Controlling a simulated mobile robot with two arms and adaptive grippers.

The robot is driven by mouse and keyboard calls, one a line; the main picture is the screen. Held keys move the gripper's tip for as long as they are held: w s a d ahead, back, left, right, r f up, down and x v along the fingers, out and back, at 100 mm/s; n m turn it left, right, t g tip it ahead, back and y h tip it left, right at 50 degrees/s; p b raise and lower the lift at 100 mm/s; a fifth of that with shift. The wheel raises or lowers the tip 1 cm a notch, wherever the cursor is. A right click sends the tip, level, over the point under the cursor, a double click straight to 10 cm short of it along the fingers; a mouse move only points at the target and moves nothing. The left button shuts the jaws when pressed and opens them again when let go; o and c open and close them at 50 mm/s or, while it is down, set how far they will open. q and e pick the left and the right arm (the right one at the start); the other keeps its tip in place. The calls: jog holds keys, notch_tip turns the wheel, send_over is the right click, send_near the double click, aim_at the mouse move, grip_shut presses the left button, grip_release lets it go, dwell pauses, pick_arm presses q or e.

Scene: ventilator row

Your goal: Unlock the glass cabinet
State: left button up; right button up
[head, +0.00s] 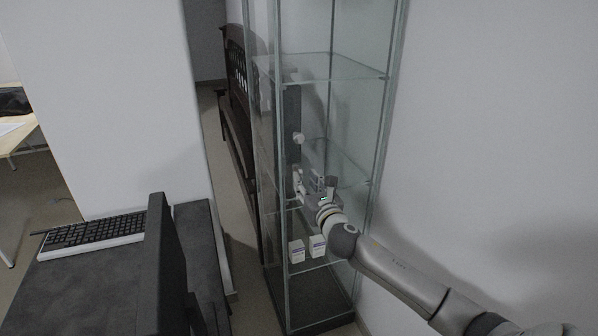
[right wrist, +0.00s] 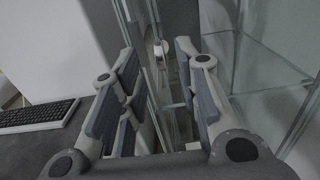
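The tall glass cabinet (head: 345,68) stands against the wall in the head view, with clear panes and shelves. A dark upright strip (head: 292,105) on its front side carries a small white knob (head: 298,138). The knob also shows beyond the fingertips in the right wrist view (right wrist: 160,48). My right gripper (head: 303,184) is at the cabinet's front, below the knob in the head view. In the right wrist view its fingers (right wrist: 158,80) are spread, with no object gripped. I cannot tell whether it touches the cabinet. My left gripper is out of view.
Two small white boxes (head: 297,251) stand on a low shelf inside the cabinet. A dark desk (head: 110,275) with a keyboard (head: 95,232) and a monitor (head: 165,265) is at the left. A dark wooden bench (head: 238,115) stands behind the cabinet. A narrow floor strip lies between desk and cabinet.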

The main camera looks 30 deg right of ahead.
aim_at(302, 175)
jog(key=x, duration=0.4)
jog(key=shift+w, duration=0.2)
jog(key=shift+w+d, duration=0.15)
jog(key=shift+w, duration=0.4)
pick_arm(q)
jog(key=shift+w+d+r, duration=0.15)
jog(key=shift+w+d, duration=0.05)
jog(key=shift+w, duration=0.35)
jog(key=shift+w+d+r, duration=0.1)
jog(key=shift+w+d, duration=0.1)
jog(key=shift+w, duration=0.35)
pick_arm(e)
jog(key=shift+w, duration=0.1)
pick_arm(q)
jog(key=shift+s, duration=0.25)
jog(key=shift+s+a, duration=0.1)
pick_arm(e)
grip_shut()
